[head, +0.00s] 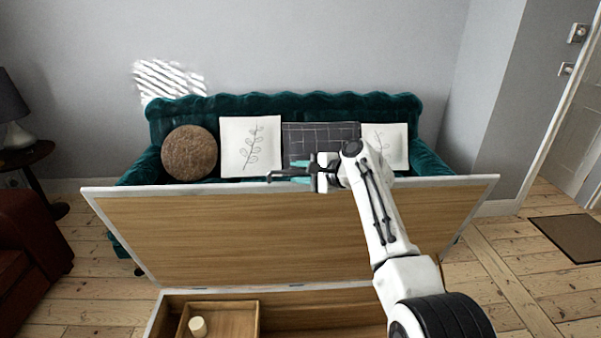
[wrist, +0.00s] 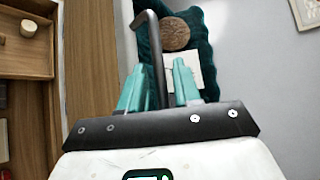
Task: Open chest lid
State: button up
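The chest (head: 290,298) stands open in the head view. Its wooden lid (head: 250,235), edged in white, is raised and tilted back from the hinges. The lid's inner face also shows in the wrist view (wrist: 88,80). My gripper (head: 291,171) is at the lid's upper edge, right of the middle in the head view. In the wrist view my gripper's teal fingers (wrist: 160,85) are apart, with a black bent bar between them. The fingers lie beside the lid's white edge; I cannot tell whether they touch it. The lid's outer face is hidden.
Inside the chest is a wooden tray (head: 258,318) with a cream cylinder (head: 198,326). A green sofa (head: 290,103) with cushions stands behind the lid. A brown armchair (head: 32,245) is at left. Bare floor (head: 500,265) and a dark mat (head: 570,238) are at right.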

jog(key=shift+s+d+f, duration=0.1)
jog(key=shift+f, duration=0.05)
jog(key=v, duration=1)
jog(key=shift+d, duration=0.2)
jog(key=shift+s, duration=0.15)
jog(key=s+d+f+n+g+h, duration=0.2)
jog(key=s+d+f+n+h, duration=0.1)
jog(key=s+f, duration=0.85)
jog(key=s+d+f+n+g+h, duration=0.2)
jog(key=s+d+f+n, duration=0.15)
jog(key=s+f, duration=0.75)
jog(key=s+d+f+n+g+h, duration=0.1)
jog(key=s+d+f+n, duration=0.1)
jog(key=s, duration=0.8)
jog(key=s+d+f+n+g+h, duration=0.1)
jog(key=s+d+f+g+h, duration=0.1)
jog(key=s, duration=0.9)
jog(key=s+d+f+n+g+h, duration=0.1)
jog(key=s+d+f+n+h, duration=0.1)
jog(key=s, duration=0.8)
jog(key=shift+s+d+f+n+g, duration=0.2)
jog(key=shift+d+f+n+g, duration=0.2)
jog(key=shift+d+f, duration=0.1)
